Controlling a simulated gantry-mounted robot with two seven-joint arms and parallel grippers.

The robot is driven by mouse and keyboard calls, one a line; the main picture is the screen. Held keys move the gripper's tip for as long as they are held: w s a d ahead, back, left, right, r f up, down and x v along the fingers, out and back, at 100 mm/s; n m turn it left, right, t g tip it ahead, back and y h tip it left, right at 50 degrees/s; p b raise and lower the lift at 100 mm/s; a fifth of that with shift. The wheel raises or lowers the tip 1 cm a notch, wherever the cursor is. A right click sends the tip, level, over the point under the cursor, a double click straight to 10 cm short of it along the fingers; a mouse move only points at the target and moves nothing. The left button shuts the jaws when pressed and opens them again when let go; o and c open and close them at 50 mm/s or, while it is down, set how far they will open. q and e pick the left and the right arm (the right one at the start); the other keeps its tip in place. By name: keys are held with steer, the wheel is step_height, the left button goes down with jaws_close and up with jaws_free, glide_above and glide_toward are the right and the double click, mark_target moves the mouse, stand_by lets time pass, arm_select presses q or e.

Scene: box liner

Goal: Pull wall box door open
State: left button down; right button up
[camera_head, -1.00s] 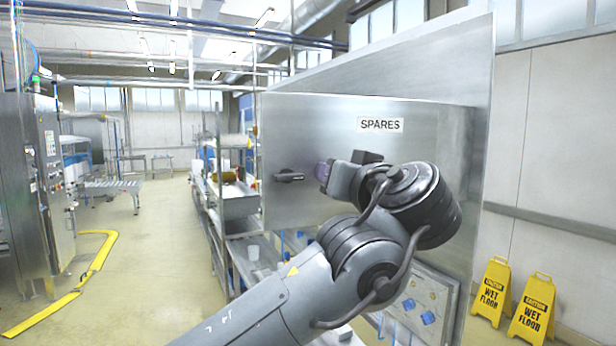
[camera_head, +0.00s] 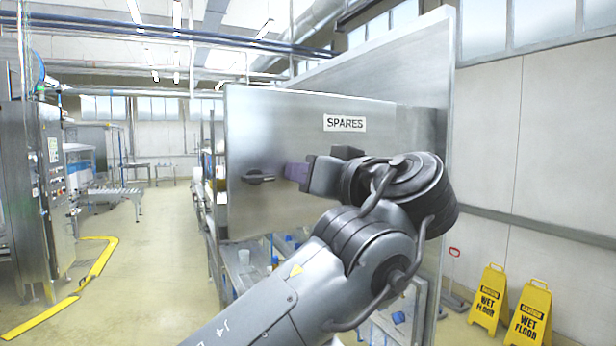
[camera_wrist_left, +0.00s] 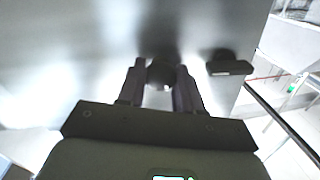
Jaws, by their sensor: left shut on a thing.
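The grey metal door (camera_head: 280,130) of the wall box carries a SPARES label (camera_head: 345,123) and faces me in the head view. It stands out to the left of the box panel (camera_head: 425,70) behind it, seemingly ajar. A dark latch handle (camera_head: 258,177) is near its left edge; it also shows in the left wrist view (camera_wrist_left: 230,66). My left gripper (camera_head: 297,172) is at the door face just right of that latch. In the left wrist view its fingers close around a dark knob (camera_wrist_left: 161,73). The box interior is hidden. My right gripper is out of view.
Two yellow wet floor signs (camera_head: 487,298) stand on the right. A shelf rack (camera_head: 240,265) with containers lies left of and below the door. Grey machinery (camera_head: 40,190) and yellow floor marking (camera_head: 95,262) are at left. Open floor (camera_head: 165,240) lies between.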

arm_select(q)
steer(key=c, duration=1.1)
jaws_free()
steer(key=shift+r, duration=0.15)
steer(key=shift+c, duration=0.2)
steer(key=o, duration=0.4)
steer(key=b+v, duration=0.2)
steer(key=v, duration=0.8)
steer(key=shift+s+d, duration=0.3)
